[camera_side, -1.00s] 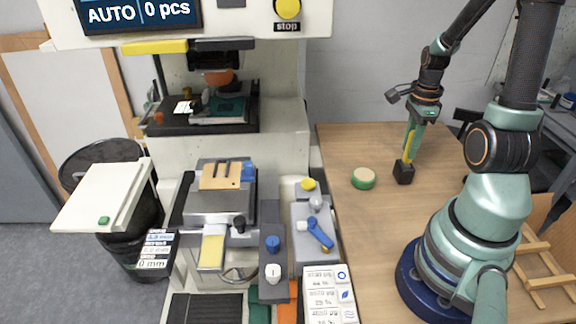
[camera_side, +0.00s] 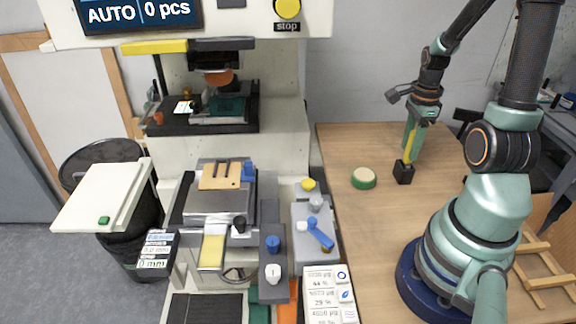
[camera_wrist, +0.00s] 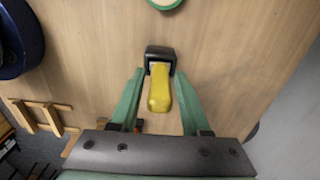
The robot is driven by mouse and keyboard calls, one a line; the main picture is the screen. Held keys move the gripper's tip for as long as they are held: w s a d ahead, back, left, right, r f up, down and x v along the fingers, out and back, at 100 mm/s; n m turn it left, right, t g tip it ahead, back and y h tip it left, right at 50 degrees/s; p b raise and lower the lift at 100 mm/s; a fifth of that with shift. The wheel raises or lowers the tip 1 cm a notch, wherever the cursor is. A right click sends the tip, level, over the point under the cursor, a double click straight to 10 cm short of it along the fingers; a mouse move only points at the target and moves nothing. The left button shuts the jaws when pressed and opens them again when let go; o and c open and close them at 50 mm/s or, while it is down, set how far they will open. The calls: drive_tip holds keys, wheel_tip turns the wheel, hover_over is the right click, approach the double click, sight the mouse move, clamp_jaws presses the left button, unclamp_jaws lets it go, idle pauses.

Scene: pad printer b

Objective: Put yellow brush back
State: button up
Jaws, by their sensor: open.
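The yellow brush (camera_side: 408,146) stands upright, leaning slightly, in a small black holder (camera_side: 404,174) on the wooden table. In the wrist view the brush (camera_wrist: 159,88) shows its yellow handle toward me, with its far end in the black holder (camera_wrist: 160,54). My gripper (camera_side: 412,138) is above the holder at the brush's upper part. In the wrist view my gripper's (camera_wrist: 157,80) two green fingers are spread on either side of the brush, with a gap on both sides. The brush's lower end is hidden in the holder.
A round green-rimmed pad (camera_side: 363,178) lies on the table (camera_side: 350,225) left of the holder. The pad printer (camera_side: 215,195) with its levers and knobs stands left of the table. A wooden rack (camera_side: 540,272) is at the front right. The table between is clear.

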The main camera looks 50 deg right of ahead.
drive_tip(key=shift+r, duration=0.15)
drive_tip(key=shift+r, duration=0.85)
drive_tip(key=shift+o, duration=0.2)
drive_tip(key=o, duration=0.8)
drive_tip(key=shift+r, duration=0.1)
wheel_tip(320, 180, up, 12)
